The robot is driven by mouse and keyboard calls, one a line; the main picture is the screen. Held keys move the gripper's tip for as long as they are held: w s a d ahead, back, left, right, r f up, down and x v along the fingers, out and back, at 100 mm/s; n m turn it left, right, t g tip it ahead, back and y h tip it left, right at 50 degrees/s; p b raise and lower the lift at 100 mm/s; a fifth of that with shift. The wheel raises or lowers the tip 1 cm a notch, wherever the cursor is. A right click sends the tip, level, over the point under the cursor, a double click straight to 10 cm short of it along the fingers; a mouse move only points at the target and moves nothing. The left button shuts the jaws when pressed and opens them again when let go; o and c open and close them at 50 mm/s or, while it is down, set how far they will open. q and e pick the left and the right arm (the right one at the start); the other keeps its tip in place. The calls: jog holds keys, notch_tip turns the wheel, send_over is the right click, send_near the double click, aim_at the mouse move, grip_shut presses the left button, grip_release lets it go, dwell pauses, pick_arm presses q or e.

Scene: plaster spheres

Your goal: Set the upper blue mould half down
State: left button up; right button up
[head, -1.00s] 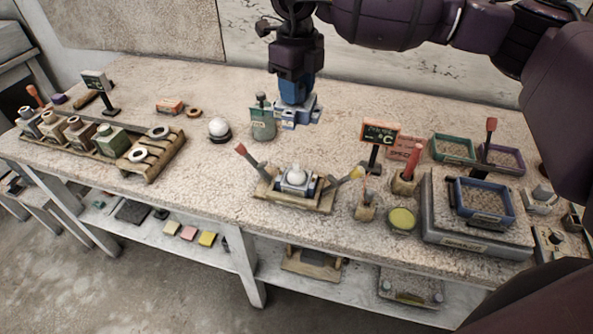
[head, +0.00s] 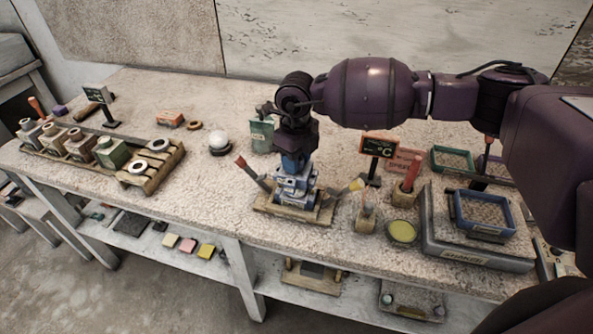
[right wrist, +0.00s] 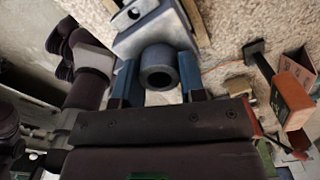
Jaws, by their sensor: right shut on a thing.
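My right gripper (head: 294,163) is over the wooden stand (head: 265,208) at the front middle of the table, pointing down. It is shut on the upper blue mould half (head: 296,182). In the right wrist view, the blue fingers of the gripper (right wrist: 157,85) are on both sides of the round grey neck of the upper mould half (right wrist: 150,38). The lower mould half (head: 294,199) is on the stand, directly below. I cannot tell whether the halves touch. The white ball between them is hidden. My left gripper is not in view.
Dark handles with red (head: 239,162) and yellow (head: 355,185) tips flank the stand. A white sphere (head: 219,141) and green container (head: 262,134) are behind it to the left. A sign (head: 380,145), a yellow-green dish (head: 402,232) and a shaker (head: 477,247) are to the right.

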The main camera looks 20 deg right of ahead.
notch_tip(320, 180, down, 4)
jog(key=shift+f, duration=0.1)
jog(key=shift+f, duration=0.1)
jog(key=o, duration=1)
jog(key=shift+f, duration=0.1)
notch_tip(320, 180, up, 11)
jog(key=shift+w+a, duration=0.1)
jog(key=shift+w, duration=0.05)
